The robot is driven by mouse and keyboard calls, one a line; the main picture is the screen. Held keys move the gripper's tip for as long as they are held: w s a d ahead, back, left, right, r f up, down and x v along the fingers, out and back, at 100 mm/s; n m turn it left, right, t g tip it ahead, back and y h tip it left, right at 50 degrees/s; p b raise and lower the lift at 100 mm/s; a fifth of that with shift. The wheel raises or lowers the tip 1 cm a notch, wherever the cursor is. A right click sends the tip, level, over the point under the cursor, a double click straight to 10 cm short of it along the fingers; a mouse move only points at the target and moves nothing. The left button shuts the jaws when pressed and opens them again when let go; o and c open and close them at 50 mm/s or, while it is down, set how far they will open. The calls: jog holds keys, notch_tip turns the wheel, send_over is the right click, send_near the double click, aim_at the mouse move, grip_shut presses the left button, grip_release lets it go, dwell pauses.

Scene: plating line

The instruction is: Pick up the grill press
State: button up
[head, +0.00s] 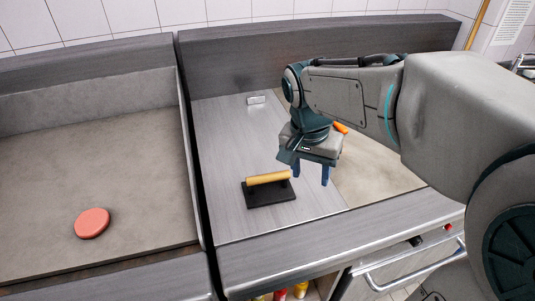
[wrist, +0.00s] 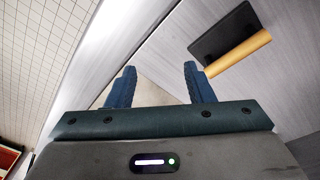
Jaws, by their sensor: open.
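The grill press (head: 268,192) is a flat black plate with a light wooden handle along its top. It rests on the grey metal worktop in the head view. In the wrist view the grill press (wrist: 228,38) is at the upper right, beyond my right finger. My gripper (head: 311,175) points down, with its two blue fingers apart and nothing between them. It is to the right of the press and appears above the worktop. The wrist view also shows my gripper (wrist: 160,85) open and apart from the press.
A reddish round patty (head: 92,223) lies on the griddle surface (head: 60,160) at the left, behind a raised divider. A small metal block (head: 256,100) is at the back of the worktop. An orange item (head: 341,128) shows behind my gripper. Bottles (head: 281,294) stand on a shelf below.

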jog(key=w+a+r+m+g+h+p, duration=0.1)
jog(key=w+a+m+h, duration=0.1)
jog(key=w+a+m, duration=0.45)
jog(key=m+h, duration=0.2)
jog(key=m, duration=0.1)
send_near(268, 175)
jog(key=shift+g, duration=0.3)
jog(key=f, duration=0.2)
jog(key=d+f+p, duration=0.1)
jog(key=f, duration=0.3)
jog(key=shift+w+d, duration=0.3)
jog(key=shift+w, duration=0.1)
jog(key=x, duration=0.1)
jog(key=p+x, duration=0.1)
jog(key=x, duration=0.2)
jog(key=shift+s+d+f+p, duration=0.1)
jog(key=shift+s+d+p, duration=0.25)
jog(key=shift+d, duration=0.1)
jog(key=shift+f, duration=0.3)
jog(key=shift+r, duration=0.1)
grip_shut()
